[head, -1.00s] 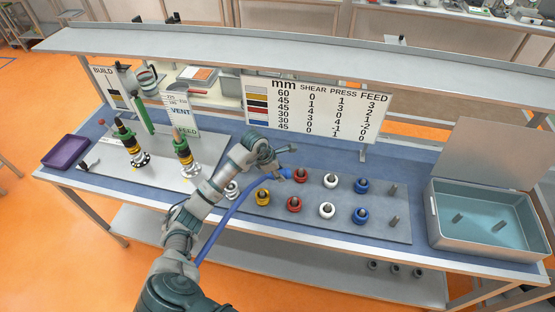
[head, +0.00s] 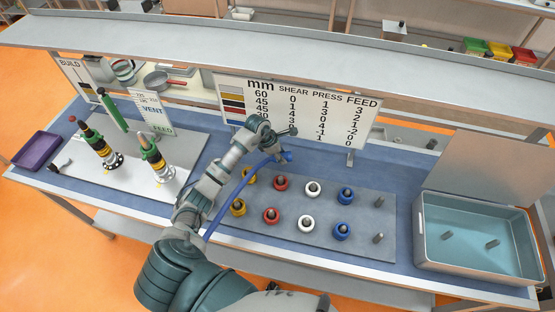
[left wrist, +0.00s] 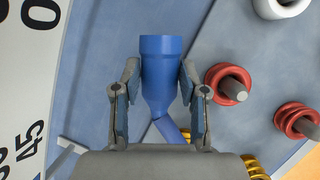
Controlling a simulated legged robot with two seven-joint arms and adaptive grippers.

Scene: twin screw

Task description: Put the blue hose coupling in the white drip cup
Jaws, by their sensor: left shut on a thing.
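The blue hose coupling (left wrist: 160,65) is between the two fingers of my left gripper (left wrist: 159,88) in the left wrist view. The fingers are shut on it, and its wide round end points away from the gripper. A blue hose (head: 232,195) trails from it along my left arm in the head view. There the coupling (head: 287,156) and my left gripper (head: 275,150) are at the back of the peg board, behind the red rings and in front of the number sign. I cannot make out a white drip cup; my arm hides part of the bench. My right gripper is not in view.
The grey peg board (head: 315,235) holds yellow, red, white and blue rings on pegs. The number sign (head: 300,108) stands behind. A grey bin (head: 470,279) is at the right. Two built stacks stand on a pale plate (head: 130,178) at the left, beside a purple tray (head: 37,150).

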